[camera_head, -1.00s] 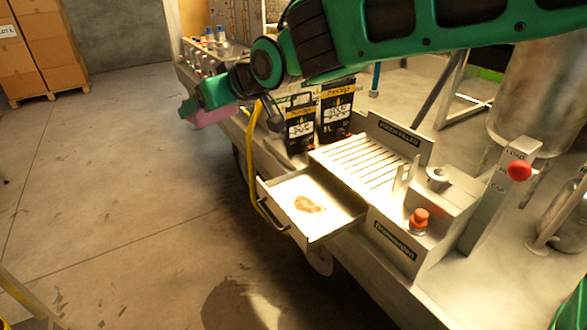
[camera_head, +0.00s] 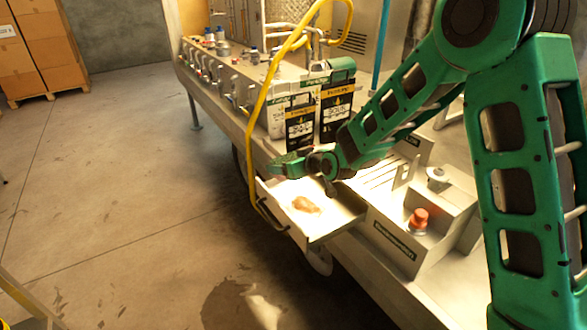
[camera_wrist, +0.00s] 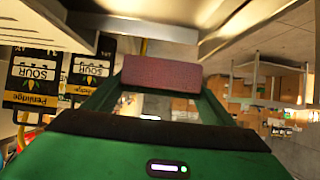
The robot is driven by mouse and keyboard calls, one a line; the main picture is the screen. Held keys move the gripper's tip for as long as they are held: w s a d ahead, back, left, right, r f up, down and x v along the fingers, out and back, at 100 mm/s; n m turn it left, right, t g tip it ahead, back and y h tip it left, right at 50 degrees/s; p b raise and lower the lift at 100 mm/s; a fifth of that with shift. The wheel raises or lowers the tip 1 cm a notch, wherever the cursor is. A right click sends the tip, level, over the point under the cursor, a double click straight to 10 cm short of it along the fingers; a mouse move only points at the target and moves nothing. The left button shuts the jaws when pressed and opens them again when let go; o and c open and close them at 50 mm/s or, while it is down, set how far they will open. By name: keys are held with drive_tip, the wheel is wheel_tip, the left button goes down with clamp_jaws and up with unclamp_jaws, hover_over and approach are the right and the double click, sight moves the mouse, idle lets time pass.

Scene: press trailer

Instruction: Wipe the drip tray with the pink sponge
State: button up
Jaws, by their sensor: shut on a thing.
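The drip tray (camera_head: 334,227) is a pale, shallow drawer pulled out from the front of the machine. My gripper (camera_head: 280,166) is near the tray's back left corner in the head view, in front of the cartons. In the wrist view my gripper (camera_wrist: 160,85) is shut on the pink sponge (camera_wrist: 160,73), held across the fingertips. The sponge is not clearly visible in the head view. I cannot tell whether the sponge touches the tray.
Black-and-white cartons (camera_head: 336,112) stand just behind my gripper. A yellow hose (camera_head: 252,130) hangs down the trailer's side, close to the tray's left edge. A red button (camera_head: 420,216) sits on the housing right of the tray. Open floor (camera_head: 120,200) lies left.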

drive_tip(key=shift+w+d+f, duration=0.25)
drive_tip(key=shift+d+f, duration=0.6)
drive_tip(key=shift+f, duration=0.2)
hover_over(293, 193)
drive_tip(key=shift+s+f, duration=0.1)
drive_tip(key=shift+f, duration=2.8)
drive_tip(key=shift+f, duration=0.9)
